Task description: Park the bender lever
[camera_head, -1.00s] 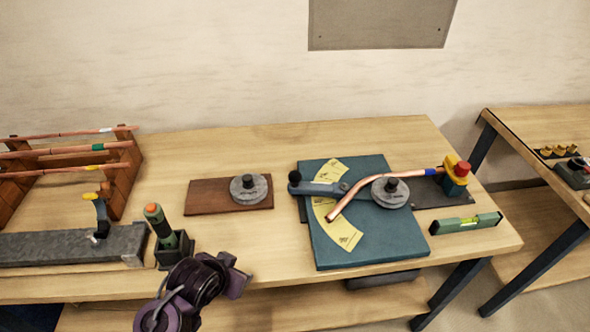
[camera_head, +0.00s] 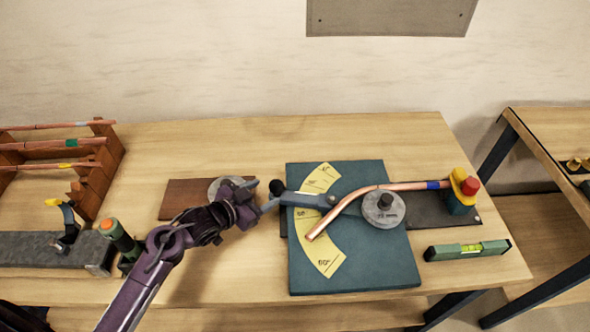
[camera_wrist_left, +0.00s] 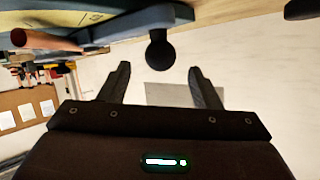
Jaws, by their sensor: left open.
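The bender lever (camera_head: 305,199) is a blue-grey arm lying over the yellow angle scale (camera_head: 325,262) on the teal bender plate (camera_head: 375,272). Its black ball knob (camera_head: 277,187) is at the left end. A bent copper tube (camera_head: 410,186) runs past the grey round former (camera_head: 384,208). My left gripper (camera_head: 262,196) is open and empty, just left of the knob. In the left wrist view the knob (camera_wrist_left: 159,52) shows beyond the gap between the two open fingers (camera_wrist_left: 161,84), not clasped. My right gripper is not in view.
A yellow-and-red clamp block (camera_head: 461,205) holds the tube's right end. A green level (camera_head: 466,250) lies at front right. A spare disc on a brown board (camera_head: 185,199) is partly behind my left gripper. A tube rack (camera_head: 98,178) and green-handled tool (camera_head: 120,238) stand left.

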